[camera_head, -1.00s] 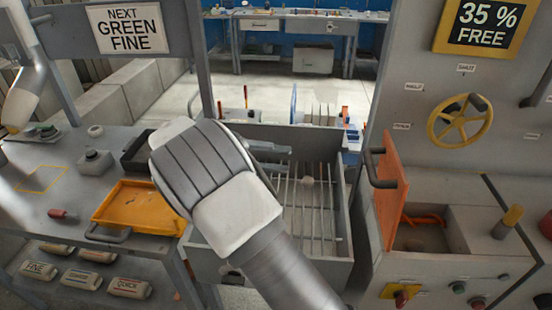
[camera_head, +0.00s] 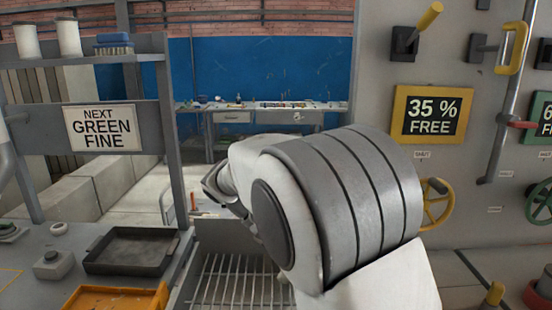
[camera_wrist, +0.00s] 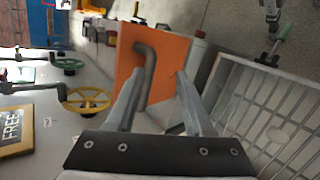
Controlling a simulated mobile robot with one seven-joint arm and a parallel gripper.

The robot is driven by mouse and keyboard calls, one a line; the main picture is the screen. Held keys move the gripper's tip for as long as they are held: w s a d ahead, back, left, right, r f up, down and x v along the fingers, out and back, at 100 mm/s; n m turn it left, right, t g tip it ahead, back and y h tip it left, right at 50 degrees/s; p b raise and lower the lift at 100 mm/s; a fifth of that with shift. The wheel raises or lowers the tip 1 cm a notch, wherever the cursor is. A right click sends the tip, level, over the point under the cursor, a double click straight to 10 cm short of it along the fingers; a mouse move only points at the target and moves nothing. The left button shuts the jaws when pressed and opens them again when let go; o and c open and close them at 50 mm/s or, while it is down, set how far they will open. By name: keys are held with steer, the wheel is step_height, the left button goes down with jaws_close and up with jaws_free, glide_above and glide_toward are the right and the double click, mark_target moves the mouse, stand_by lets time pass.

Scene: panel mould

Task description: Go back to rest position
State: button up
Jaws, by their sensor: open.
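In the wrist view my gripper (camera_wrist: 158,76) is open, with its two fingers apart and nothing between them. Beyond the fingers is the orange panel (camera_wrist: 165,70) with a dark bent handle (camera_wrist: 147,62); I cannot tell the distance, but no grip on it shows. In the head view my raised arm fills the middle and right, and my gripper (camera_head: 228,192) shows partly at its left end. The arm hides the orange panel there.
A slatted bin (camera_head: 237,278) lies below my arm and also shows in the wrist view (camera_wrist: 265,105). A black tray (camera_head: 132,250) and an orange tray (camera_head: 112,298) sit at left. A "35 % FREE" sign (camera_head: 433,115) and yellow handwheel (camera_head: 437,207) are on the right wall.

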steer(key=s+d+r+t+y, duration=0.1)
steer(key=s+d+t+y, duration=0.2)
steer(key=s+y, duration=0.2)
steer(key=s+d+t+y, duration=0.3)
steer(key=s+t+y, duration=0.1)
steer(key=s, duration=0.8)
steer(key=shift+s+d+r+m+t+y, duration=0.3)
steer(key=shift+r+m+y, duration=0.1)
steer(key=shift+y, duration=0.1)
